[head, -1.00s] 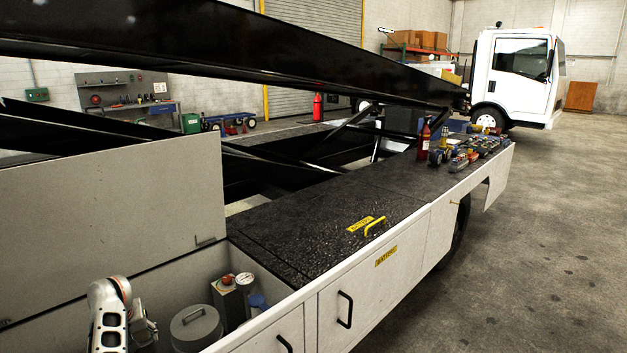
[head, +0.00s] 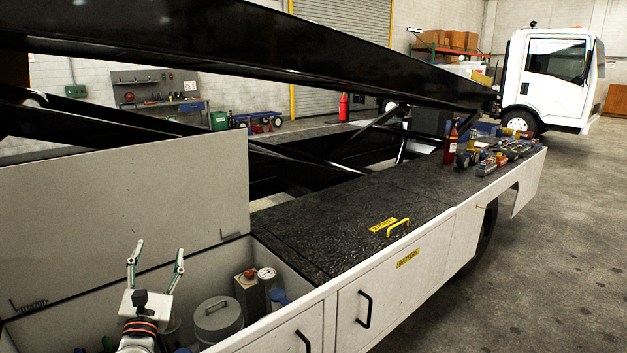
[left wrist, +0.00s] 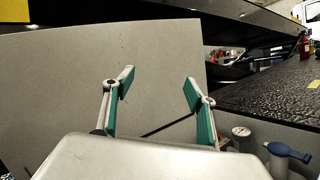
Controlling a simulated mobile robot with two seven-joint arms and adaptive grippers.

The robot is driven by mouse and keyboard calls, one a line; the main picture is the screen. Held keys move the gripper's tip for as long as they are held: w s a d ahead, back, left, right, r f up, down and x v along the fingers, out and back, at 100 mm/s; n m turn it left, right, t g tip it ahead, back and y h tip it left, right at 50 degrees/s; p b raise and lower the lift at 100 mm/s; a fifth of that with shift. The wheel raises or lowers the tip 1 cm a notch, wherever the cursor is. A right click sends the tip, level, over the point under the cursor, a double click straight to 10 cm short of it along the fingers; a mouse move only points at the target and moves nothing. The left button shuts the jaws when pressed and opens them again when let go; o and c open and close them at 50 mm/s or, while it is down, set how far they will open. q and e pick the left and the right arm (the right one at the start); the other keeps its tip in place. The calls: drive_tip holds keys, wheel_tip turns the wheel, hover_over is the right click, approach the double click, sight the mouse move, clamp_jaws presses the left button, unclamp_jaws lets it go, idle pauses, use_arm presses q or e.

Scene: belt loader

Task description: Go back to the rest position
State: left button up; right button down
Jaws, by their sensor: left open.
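My left gripper (head: 155,262) is open and empty, its two green-padded fingers spread and pointing up. It is in front of the raised white lid (head: 125,195) of the side compartment, above the compartment's near part. In the left wrist view my left gripper (left wrist: 155,95) also shows open, with the pale lid (left wrist: 60,80) behind the fingers and nothing between them. My right gripper is not in view.
The open compartment holds a grey round canister (head: 217,320), a box with a red cap (head: 248,295) and a blue-topped item (left wrist: 290,152). A black boom (head: 250,40) crosses above.

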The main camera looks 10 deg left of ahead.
use_arm(q)
drive_tip(key=s+d+f+m+g+h, duration=0.15)
drive_tip(key=d+f+m+h, duration=0.35)
drive_tip(key=d+m+h, duration=0.55)
drive_tip(key=s+d+f+m+g, duration=0.5)
drive_tip(key=s+d+f+m, duration=0.5)
drive_tip(key=m, duration=0.7)
drive_tip(key=s+a+f+m+g+y, duration=0.45)
drive_tip(key=s+m, duration=0.25)
drive_tip(key=s, duration=0.2)
drive_tip(key=s+a+f+m+g+y, duration=0.3)
drive_tip(key=s+a+f+m, duration=0.15)
drive_tip(key=s+m, duration=0.4)
drive_tip(key=d+f+n+t+h, duration=0.4)
drive_tip(key=d+f+h, duration=0.3)
drive_tip(key=d+f, duration=0.5)
drive_tip(key=d, duration=0.3)
drive_tip(key=shift+w+d+f, duration=0.3)
drive_tip(key=shift+w+f, duration=0.05)
